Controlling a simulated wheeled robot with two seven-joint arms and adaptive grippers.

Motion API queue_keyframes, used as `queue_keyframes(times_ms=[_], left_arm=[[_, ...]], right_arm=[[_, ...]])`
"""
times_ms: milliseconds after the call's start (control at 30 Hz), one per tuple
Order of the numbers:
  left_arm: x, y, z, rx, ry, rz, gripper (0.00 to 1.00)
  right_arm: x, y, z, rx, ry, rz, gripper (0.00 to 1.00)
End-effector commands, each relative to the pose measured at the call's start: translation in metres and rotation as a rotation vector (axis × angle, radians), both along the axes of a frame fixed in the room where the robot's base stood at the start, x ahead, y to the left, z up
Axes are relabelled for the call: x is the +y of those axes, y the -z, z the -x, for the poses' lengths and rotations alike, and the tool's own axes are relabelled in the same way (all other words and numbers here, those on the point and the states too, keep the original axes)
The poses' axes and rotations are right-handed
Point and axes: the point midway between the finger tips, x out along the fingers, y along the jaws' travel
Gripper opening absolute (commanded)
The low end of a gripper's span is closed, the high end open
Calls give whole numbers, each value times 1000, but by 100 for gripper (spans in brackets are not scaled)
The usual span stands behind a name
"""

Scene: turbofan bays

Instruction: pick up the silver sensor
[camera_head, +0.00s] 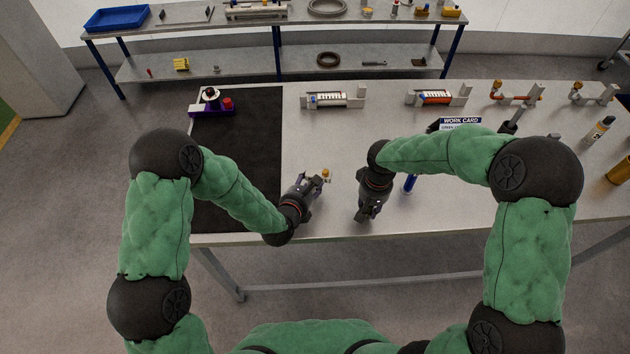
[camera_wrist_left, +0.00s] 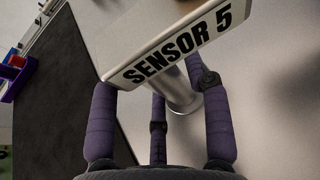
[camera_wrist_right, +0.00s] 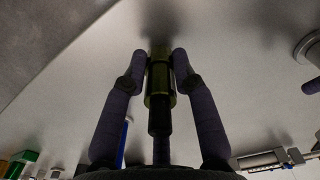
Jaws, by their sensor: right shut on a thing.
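My right gripper (camera_head: 368,212) points down over the front of the table. In the right wrist view its fingertips (camera_wrist_right: 160,62) are shut on an olive-gold cylindrical piece (camera_wrist_right: 158,85) with a dark end; I cannot tell whether this is the silver sensor. My left gripper (camera_head: 316,183) is low over the table, left of the right one. In the left wrist view its fingers (camera_wrist_left: 160,95) are spread beside a plate labelled "SENSOR 5" (camera_wrist_left: 180,45). A silver-grey cylinder (camera_wrist_left: 180,97) shows below the plate, between the fingers. The plate hides its top.
A dark mat (camera_head: 240,150) covers the table's left part, with a purple holder (camera_head: 211,111) at its back. Fixtures (camera_head: 333,99) line the back edge. A work card (camera_head: 460,122) and a blue marker-like object (camera_head: 409,184) are near my right arm. A shelf (camera_head: 275,65) stands behind.

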Motion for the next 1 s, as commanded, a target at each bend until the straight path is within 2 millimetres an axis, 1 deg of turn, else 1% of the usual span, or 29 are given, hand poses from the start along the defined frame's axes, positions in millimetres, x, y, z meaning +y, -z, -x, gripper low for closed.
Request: queue_keyframes(times_ms=[33, 67, 100, 133, 467, 633, 767, 800, 867, 1000], left_arm=[[0, 0, 0, 0, 0, 0, 27], [0, 0, 0, 0, 0, 0, 18], [0, 0, 0, 0, 0, 0, 7], [0, 0, 0, 0, 0, 0, 0], [0, -2, 0, -2, 0, 1, 0], [0, -11, 0, -4, 0, 1, 0], [0, -29, -1, -5, 1, 0, 0], [0, -37, -1, -7, -1, 2, 0], [0, -47, 10, -4, 1, 1, 0], [0, -75, 33, -6, 3, 1, 0]], right_arm=[[0, 0, 0, 0, 0, 0, 0], [0, 0, 0, 0, 0, 0, 0], [0, 0, 0, 0, 0, 0, 0], [0, 0, 0, 0, 0, 0, 0], [0, 0, 0, 0, 0, 0, 0], [0, -3, 0, 0, 0, 0, 0], [0, -9, 0, 0, 0, 0, 0], [0, -11, 0, 0, 0, 0, 0], [0, -14, 0, 0, 0, 0, 0], [0, -21, 0, 0, 0, 0, 0]])
